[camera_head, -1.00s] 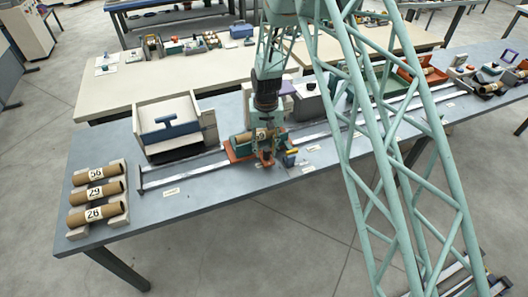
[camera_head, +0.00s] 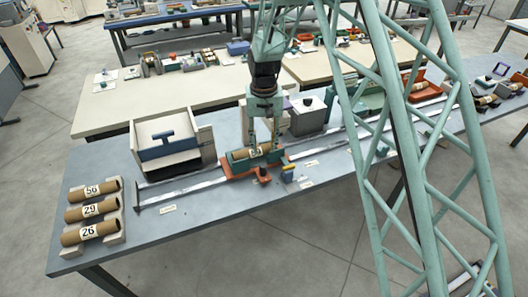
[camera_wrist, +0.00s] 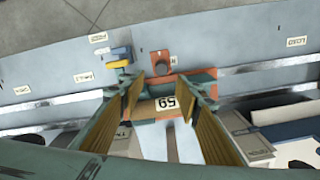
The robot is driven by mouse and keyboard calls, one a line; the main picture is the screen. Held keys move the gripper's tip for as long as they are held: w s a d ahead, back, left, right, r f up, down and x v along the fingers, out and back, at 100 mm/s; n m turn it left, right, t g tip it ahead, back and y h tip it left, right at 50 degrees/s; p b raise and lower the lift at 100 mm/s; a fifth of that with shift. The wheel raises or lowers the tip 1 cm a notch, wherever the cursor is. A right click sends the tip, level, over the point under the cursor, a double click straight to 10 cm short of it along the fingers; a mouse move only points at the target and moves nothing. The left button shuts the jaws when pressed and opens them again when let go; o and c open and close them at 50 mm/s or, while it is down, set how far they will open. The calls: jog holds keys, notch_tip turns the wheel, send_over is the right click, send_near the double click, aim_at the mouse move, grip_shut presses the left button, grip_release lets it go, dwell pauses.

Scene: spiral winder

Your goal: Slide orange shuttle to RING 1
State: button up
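The orange shuttle (camera_head: 231,172) sits on the long metal rail (camera_head: 190,186). It has green side pieces and carries a brown tube (camera_head: 240,154). An orange tab with a round hole (camera_wrist: 161,62) sticks out from its front. In the wrist view the tube's label reads 59 (camera_wrist: 165,103). My gripper (camera_head: 263,143) points down over the shuttle and tube. In the wrist view its yellow-lined fingers are wide apart, one on each side of the label. I cannot tell whether they touch anything. Small white labels (camera_head: 168,209) lie along the rail; I cannot read RING 1 on any.
A rack at left (camera_head: 117,238) holds tubes marked 56, 29 and 26. A cream box with a blue handle (camera_head: 205,140) and a grey box (camera_head: 307,118) stand behind the rail. A blue and yellow block (camera_head: 288,173) sits beside the shuttle. The rail's left stretch is clear.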

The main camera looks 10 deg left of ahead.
jog(key=shift+w+f+n+b, duration=0.1)
jog(key=shift+f+n+b, duration=0.05)
jog(key=shift+n+b, duration=2.05)
jog(key=shift+f+n+b, duration=0.1)
jog(key=shift+n+b, duration=0.2)
jog(key=shift+b, duration=0.6)
jog(key=shift+f+n+b, duration=0.2)
jog(key=shift+n+b, duration=0.9)
jog(key=shift+b, duration=0.25)
